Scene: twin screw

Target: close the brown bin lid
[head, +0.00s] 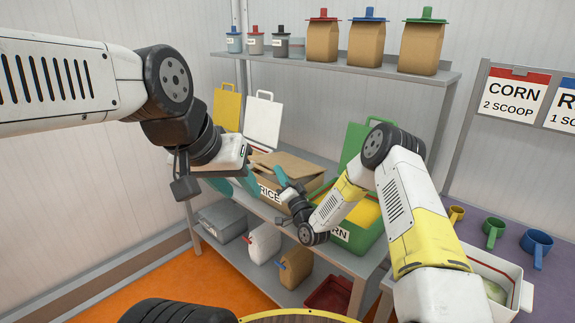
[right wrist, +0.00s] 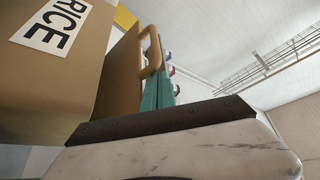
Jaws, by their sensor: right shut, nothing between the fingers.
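The brown bin (head: 309,185), labelled RICE, stands on the shelf between other bins. It also shows at the left of the right wrist view (right wrist: 60,75). Its brown lid (head: 290,160) is tilted low over the bin, not upright like its neighbours. In the right wrist view the lid (right wrist: 119,80) has a loop handle (right wrist: 152,55) close to my right fingertips. My right gripper (head: 281,176) is shut and empty at the lid's front side; its teal fingers (right wrist: 158,85) lie together. My left gripper (head: 236,186) has its teal fingers apart at the bin's left front; contact is unclear.
The green CORN bin (head: 345,236) stands to the right, its green lid (head: 354,142) upright. A white lid (head: 263,121) and yellow lid (head: 227,107) stand upright to the left. An upper shelf (head: 350,68) holds bags and jars. Jugs (head: 264,243) stand below.

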